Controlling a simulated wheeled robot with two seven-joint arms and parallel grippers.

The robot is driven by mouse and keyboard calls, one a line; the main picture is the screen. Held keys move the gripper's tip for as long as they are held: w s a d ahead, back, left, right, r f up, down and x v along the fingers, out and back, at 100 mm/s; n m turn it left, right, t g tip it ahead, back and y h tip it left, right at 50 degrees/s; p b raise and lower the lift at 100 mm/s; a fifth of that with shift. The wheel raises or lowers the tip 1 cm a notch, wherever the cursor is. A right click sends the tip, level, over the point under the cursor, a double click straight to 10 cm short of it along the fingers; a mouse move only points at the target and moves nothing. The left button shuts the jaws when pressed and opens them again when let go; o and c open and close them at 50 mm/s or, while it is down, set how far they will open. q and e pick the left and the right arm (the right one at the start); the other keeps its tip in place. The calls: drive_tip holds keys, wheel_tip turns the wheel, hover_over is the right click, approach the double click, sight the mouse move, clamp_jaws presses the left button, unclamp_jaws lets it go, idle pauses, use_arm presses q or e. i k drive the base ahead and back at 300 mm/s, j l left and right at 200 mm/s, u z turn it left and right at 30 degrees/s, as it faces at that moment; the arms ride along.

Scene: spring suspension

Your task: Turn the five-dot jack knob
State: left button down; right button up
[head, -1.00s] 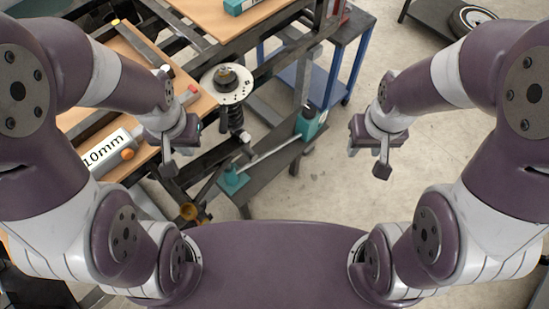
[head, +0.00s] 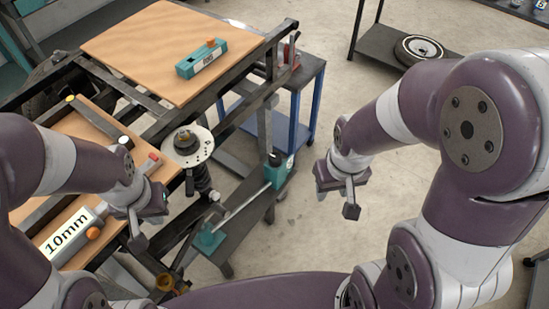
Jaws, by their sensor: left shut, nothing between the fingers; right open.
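A teal jack block (head: 279,174) with a small black top stands on a low dark bench, right of centre. A silver bar (head: 243,210) runs from it to a second teal block (head: 207,239). Dots that mark a jack knob are too small to make out, so I cannot tell which knob is the five-dot one. My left gripper (head: 138,243) is shut and empty, left of the second teal block in the picture and apart from it. My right gripper (head: 350,209) is open and empty over the floor, right of the jack.
A spring strut with a round plate (head: 203,150) stands on the dark frame. A teal tool (head: 203,58) lies on a wooden board (head: 140,45). A 10mm block (head: 70,235) is at left. A blue cart (head: 310,100) stands behind.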

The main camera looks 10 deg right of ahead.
sight(274, 158)
drive_tip(key=i+l, duration=0.25)
drive_tip(key=i+l+u, duration=0.15)
drive_tip(key=l, duration=0.25)
drive_tip(key=i+l, duration=0.25)
drive_tip(key=i+l+u, duration=0.15)
drive_tip(key=l, duration=0.3)
drive_tip(key=i+l, duration=0.25)
drive_tip(key=l+u, duration=0.05)
drive_tip(key=l, duration=0.05)
